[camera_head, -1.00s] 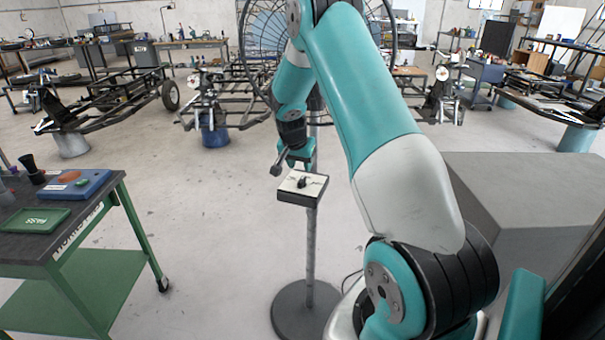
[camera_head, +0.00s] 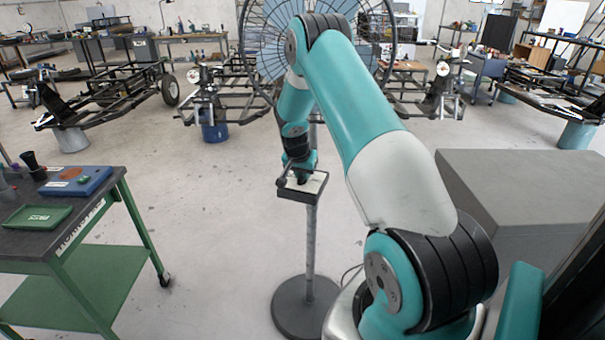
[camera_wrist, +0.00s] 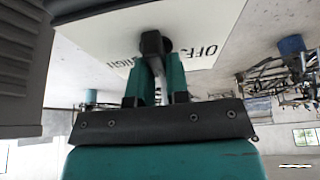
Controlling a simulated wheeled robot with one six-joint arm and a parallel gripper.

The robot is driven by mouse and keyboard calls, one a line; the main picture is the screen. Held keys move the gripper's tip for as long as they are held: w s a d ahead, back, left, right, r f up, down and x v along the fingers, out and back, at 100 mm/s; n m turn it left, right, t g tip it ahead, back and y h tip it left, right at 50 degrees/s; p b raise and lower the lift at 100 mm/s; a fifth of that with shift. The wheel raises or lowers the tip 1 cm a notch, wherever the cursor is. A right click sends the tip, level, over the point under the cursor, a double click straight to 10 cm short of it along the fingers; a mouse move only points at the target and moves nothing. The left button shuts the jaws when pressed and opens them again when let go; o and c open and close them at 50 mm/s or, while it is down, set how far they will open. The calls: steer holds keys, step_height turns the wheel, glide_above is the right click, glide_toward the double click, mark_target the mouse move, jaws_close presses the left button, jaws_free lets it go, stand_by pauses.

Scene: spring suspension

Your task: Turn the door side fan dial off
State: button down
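The fan dial is a black knob (camera_wrist: 153,43) on a white plate (camera_wrist: 215,18) printed with "OFF" and "HIGH". In the head view, the dial box (camera_head: 313,188) tops a grey stand, and my gripper (camera_head: 300,178) is right at it, hiding most of the knob. In the wrist view my gripper (camera_wrist: 156,65) has two teal fingers with a gap between them, and the knob lies at their tips in line with the gap. I cannot tell whether either finger touches the knob. The fan (camera_head: 265,40) with its wire cage stands behind my arm, partly hidden.
A green cart (camera_head: 80,255) with trays stands at the left. A grey box-shaped block (camera_head: 520,185) is at the right. The stand's round base (camera_head: 300,308) rests on the floor. Vehicle frames (camera_head: 105,95) stand farther back. The floor between cart and stand is clear.

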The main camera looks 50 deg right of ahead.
steer(key=shift+f+n, duration=0.1)
steer(key=shift+n, duration=0.2)
steer(key=shift+n+t+b, duration=0.4)
steer(key=shift+n+b, duration=0.3)
steer(key=shift+n, duration=0.2)
steer(key=n+t+y+b, duration=0.1)
steer(key=n, duration=0.2)
steer(key=shift+w, duration=0.1)
steer(key=n, duration=0.2)
steer(key=n+y+b, duration=0.1)
steer(key=n, duration=0.1)
steer(key=n+t+y+b, duration=0.1)
steer(key=n, duration=0.1)
steer(key=shift+w+a, duration=0.1)
steer(key=shift+a, duration=0.2)
steer(key=shift+n+y, duration=0.3)
steer(key=c, duration=1.1)
jaws_free()
